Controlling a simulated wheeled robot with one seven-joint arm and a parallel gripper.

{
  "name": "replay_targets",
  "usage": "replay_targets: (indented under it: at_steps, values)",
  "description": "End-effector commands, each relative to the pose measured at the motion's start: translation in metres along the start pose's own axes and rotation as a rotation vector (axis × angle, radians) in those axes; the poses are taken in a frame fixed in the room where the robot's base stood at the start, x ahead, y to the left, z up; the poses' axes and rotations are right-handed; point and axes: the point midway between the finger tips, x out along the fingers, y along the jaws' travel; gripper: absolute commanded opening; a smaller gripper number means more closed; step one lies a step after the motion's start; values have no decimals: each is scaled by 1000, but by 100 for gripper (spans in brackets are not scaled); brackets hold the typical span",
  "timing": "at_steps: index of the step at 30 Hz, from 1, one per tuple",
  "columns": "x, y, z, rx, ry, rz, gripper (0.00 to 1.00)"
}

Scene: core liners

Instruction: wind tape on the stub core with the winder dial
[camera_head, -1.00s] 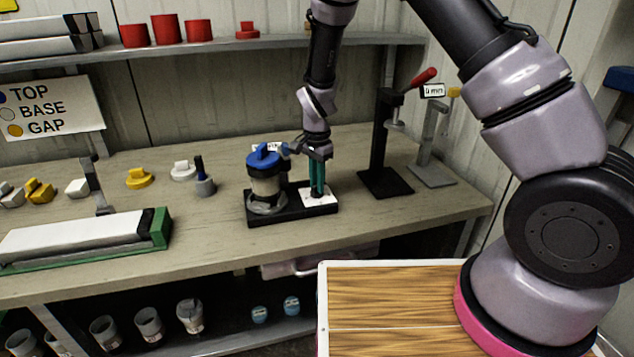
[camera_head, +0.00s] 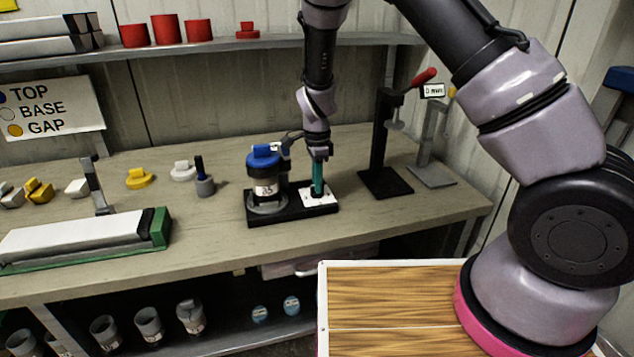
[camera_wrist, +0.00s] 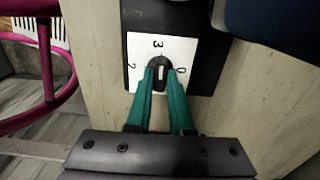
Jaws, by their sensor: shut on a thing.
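The winder's black base (camera_head: 291,214) stands on the bench. On its left end sits a pale core (camera_head: 267,189) with a blue cap (camera_head: 264,156) and a marked label on its front. On its right end is the dial's white plate (camera_head: 330,198); in the wrist view this plate (camera_wrist: 198,48) shows 0, 3 and 2. My gripper (camera_head: 318,190) points straight down over the dial. In the wrist view its teal fingertips are shut on the small dark dial knob (camera_wrist: 158,64), whose white mark lies between them, near the plate's middle.
A black press (camera_head: 386,182) with a red handle and a grey gauge stand (camera_head: 431,175) reading about 0 mm stand to the right. A grey cup (camera_head: 205,186) and a green-ended trough (camera_head: 160,228) lie to the left. Bare bench lies in front of the base.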

Motion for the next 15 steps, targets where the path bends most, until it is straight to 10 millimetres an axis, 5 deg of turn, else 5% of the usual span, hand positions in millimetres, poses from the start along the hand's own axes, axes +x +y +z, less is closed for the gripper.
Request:
replay_targets:
  at_steps: [9,10,12,15]
  values:
    - [0,-1,0,0,0,-2,0]
    - [0,-1,0,0,-1,-2,24]
    - [0,-1,0,0,0,-2,50]
    - [0,0,0,0,0,-1,50]
